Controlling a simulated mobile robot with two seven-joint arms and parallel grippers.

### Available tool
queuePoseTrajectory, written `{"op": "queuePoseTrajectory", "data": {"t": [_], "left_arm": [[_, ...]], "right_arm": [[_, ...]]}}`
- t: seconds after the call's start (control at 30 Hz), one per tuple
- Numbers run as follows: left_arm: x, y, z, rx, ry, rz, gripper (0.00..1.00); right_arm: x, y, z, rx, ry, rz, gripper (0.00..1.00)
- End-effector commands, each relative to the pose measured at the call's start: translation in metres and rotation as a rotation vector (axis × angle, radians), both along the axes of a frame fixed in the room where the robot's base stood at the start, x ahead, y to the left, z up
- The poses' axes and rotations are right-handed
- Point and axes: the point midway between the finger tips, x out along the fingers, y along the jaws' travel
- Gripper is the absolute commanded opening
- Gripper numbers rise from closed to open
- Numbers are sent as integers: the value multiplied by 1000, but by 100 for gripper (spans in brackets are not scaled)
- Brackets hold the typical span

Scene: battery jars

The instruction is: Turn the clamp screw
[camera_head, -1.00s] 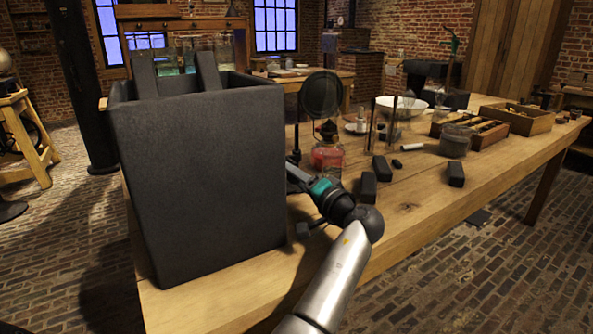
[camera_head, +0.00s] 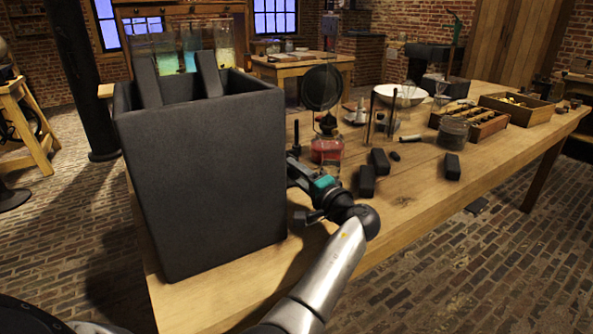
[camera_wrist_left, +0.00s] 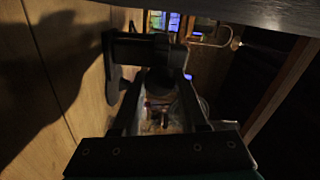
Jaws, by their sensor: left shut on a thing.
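The big dark grey jar (camera_head: 205,185) stands on the near left of the table with two dark plates (camera_head: 208,75) sticking up from it. My left gripper (camera_head: 293,175) is beside its right wall, its tips partly hidden behind the jar's edge. In the left wrist view, its fingers (camera_wrist_left: 160,85) are closed around a small dark piece, which I take to be the clamp screw (camera_wrist_left: 159,78). A dark cylindrical part (camera_wrist_left: 145,48) sits just beyond the fingertips. The view is too dark to tell the screw's turn angle. My right gripper is not in view.
A glass vessel with red liquid (camera_head: 326,150) and a round dark disc on a stand (camera_head: 321,87) are close behind the gripper. Dark blocks (camera_head: 367,181), a glass jar (camera_head: 453,133) and wooden boxes (camera_head: 517,108) lie to the right.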

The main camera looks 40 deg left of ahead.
Motion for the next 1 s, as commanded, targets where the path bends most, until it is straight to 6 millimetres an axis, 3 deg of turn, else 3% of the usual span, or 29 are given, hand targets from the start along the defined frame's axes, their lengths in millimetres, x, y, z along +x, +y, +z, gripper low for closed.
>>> {"op": "queuePoseTrajectory", "data": {"t": [0.33, 0.37, 0.6, 1.0], "left_arm": [[0, 1, 1, 3, 0, 2, 0], [0, 1, 1, 3, 0, 2, 45], [0, 1, 1, 2, -1, 1, 72], [0, 3, 0, 1, 0, 0, 73]], "right_arm": [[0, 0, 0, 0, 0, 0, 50], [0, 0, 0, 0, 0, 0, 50], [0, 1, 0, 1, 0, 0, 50], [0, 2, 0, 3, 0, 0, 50]]}}
